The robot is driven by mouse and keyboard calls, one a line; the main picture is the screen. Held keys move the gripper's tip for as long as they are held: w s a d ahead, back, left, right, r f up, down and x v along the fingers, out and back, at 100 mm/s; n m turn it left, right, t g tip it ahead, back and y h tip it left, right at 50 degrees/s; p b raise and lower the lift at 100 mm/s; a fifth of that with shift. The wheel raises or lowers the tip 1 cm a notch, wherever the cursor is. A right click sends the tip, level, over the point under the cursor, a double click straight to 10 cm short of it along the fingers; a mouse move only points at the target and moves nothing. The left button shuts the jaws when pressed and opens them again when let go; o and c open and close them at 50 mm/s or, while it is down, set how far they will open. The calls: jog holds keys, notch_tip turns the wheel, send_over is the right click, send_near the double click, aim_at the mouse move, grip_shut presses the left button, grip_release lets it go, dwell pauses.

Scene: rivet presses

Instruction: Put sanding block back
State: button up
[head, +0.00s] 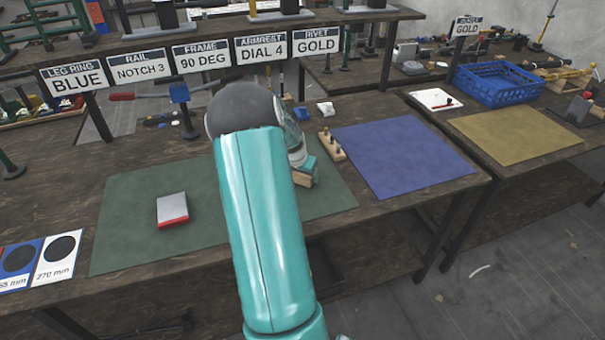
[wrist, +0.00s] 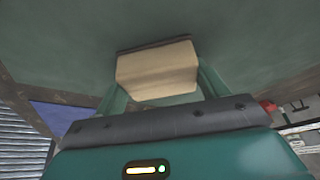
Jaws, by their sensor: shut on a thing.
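The sanding block (wrist: 157,72) is a tan block with a thin dark layer along its far edge. In the wrist view it sits between the two green fingers of my gripper (wrist: 158,82), which is shut on it. In the head view my gripper (head: 308,166) is over the right part of the green mat, beyond my teal arm. A small tan part of the block (head: 302,181) shows there, and my arm and gripper hide the rest. I cannot tell whether the block touches the mat.
The green mat (head: 130,220) also bears a grey-and-red block (head: 172,209). A wooden rack with pegs (head: 331,146) stands right of my gripper, by the blue mat (head: 400,155). A blue crate (head: 500,84) stands on the right table. The blue mat is clear.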

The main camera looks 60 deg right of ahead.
jog(key=o, duration=0.9)
jog(key=shift+f, duration=0.1)
jog(key=shift+o, duration=0.2)
jog(key=v, duration=1.2)
